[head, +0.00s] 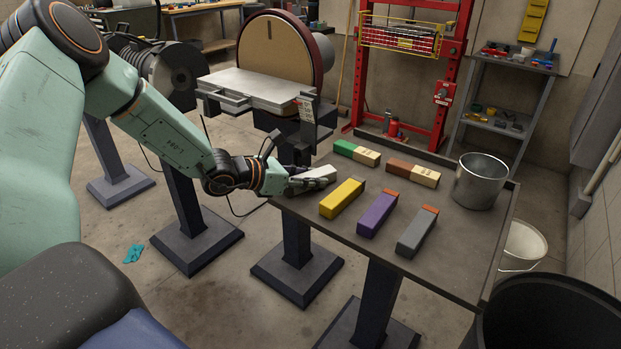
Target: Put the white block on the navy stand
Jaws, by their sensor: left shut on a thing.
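My left gripper (312,181) comes in from the left over the near-left corner of the grey table. It is shut on the white block (320,172), a small pale piece whose lower side is partly hidden by the fingers. I cannot make out a navy stand on the tabletop; the area under the gripper is hidden. My right gripper is not in view.
The grey table (450,262) carries yellow (342,198), purple (377,214), grey (416,234), green (355,152) and brown (412,173) long blocks. A metal bucket (480,182) stands at its right. A disc sander (285,55) stands behind the gripper.

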